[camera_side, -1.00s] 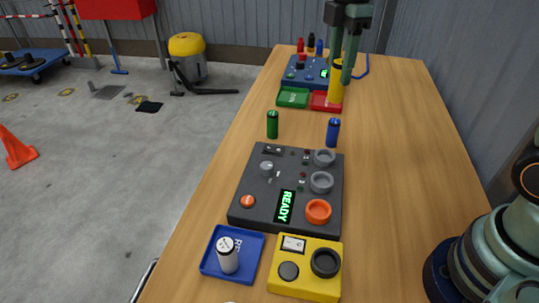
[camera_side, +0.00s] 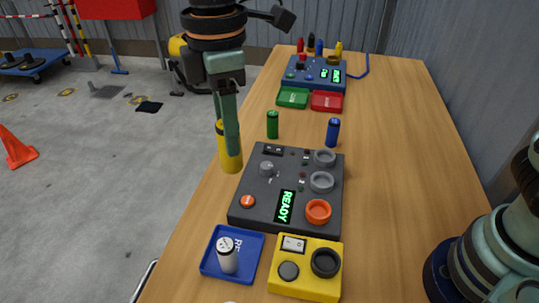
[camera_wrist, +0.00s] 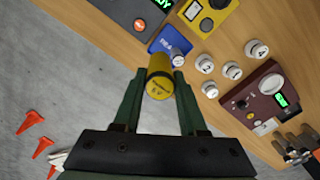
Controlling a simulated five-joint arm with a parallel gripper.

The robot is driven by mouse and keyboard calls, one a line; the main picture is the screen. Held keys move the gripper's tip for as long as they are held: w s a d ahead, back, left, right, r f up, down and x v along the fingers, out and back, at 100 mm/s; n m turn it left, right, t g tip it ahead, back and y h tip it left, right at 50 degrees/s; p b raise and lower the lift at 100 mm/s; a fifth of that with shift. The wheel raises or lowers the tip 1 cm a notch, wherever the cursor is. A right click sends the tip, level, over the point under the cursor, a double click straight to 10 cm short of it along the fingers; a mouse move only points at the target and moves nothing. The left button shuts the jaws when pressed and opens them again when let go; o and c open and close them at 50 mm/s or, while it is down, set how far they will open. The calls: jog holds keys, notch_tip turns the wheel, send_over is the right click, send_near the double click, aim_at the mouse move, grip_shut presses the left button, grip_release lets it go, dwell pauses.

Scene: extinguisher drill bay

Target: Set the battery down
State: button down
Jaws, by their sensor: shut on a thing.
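My gripper (camera_side: 229,140) is shut on a yellow battery (camera_side: 230,161), held about upright beside the left side of the dark grey console. In the wrist view, the battery (camera_wrist: 160,66) sits between the fingers of my gripper (camera_wrist: 159,76), with its lettered end towards the camera. The side view does not settle how high its lower end is. A green battery (camera_side: 272,125) and a blue battery (camera_side: 333,133) stand upright behind the console. A white battery (camera_side: 228,257) stands in the blue tray (camera_side: 253,262).
The console (camera_side: 258,206) shows READY. A yellow box (camera_side: 304,291) is in front of it. Green (camera_side: 292,98) and red (camera_side: 327,101) trays lie before a blue console (camera_side: 300,73). The wooden table (camera_side: 405,160) is clear on the right. The wrist view shows a maroon device (camera_wrist: 247,103).

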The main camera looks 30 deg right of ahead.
jog(key=shift+s+a+f, duration=0.1)
jog(key=shift+s+a, duration=0.3)
jog(key=shift+a, duration=0.25)
jog(key=f, duration=2)
jog(key=shift+s+a, duration=0.15)
jog(key=shift+a, duration=0.05)
jog(key=shift+f, duration=0.2)
jog(key=shift+c, duration=2.3)
grip_release()
jog(key=shift+r, duration=0.1)
